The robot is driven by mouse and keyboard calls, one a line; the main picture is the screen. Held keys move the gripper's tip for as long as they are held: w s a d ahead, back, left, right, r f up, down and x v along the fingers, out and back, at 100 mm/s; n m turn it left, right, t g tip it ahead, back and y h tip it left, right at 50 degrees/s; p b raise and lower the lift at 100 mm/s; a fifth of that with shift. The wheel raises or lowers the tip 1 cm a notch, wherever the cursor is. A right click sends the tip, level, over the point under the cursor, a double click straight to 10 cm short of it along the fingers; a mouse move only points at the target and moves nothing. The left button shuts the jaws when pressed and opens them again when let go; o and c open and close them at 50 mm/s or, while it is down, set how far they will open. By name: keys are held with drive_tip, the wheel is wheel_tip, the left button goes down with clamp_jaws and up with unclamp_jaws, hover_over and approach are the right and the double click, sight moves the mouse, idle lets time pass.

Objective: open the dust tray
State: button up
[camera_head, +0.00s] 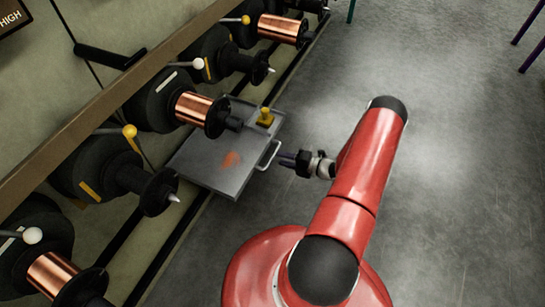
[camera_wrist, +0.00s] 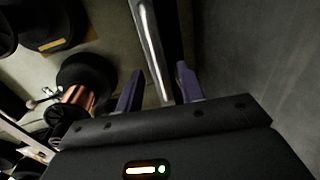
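The dust tray (camera_head: 205,160) is a flat grey metal tray standing out from under the spool rack over the floor, in the head view. A reddish patch (camera_head: 231,160) and a small yellow object (camera_head: 265,117) are in it. Its pale bar handle (camera_head: 277,149) is on the side facing my arm. My gripper (camera_head: 282,158) is at this handle, with its purple fingers pointing at the tray. In the wrist view the handle bar (camera_wrist: 149,40) runs between the two spread fingers of my gripper (camera_wrist: 158,70). A gap shows beside the bar, so the fingers are not closed on it.
Black spindles line the rack on the left, some with copper spools (camera_head: 200,108), and levers with white or yellow knobs (camera_head: 130,131). A long brown rail (camera_head: 100,105) runs above them. Grey floor (camera_head: 450,200) to the right is clear. Thin coloured legs stand at the top right.

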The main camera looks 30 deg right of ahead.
sight(272, 155)
drive_tip(key=x, duration=0.5)
drive_tip(key=shift+w+a, duration=0.15)
drive_tip(key=shift+w, duration=0.05)
clamp_jaws()
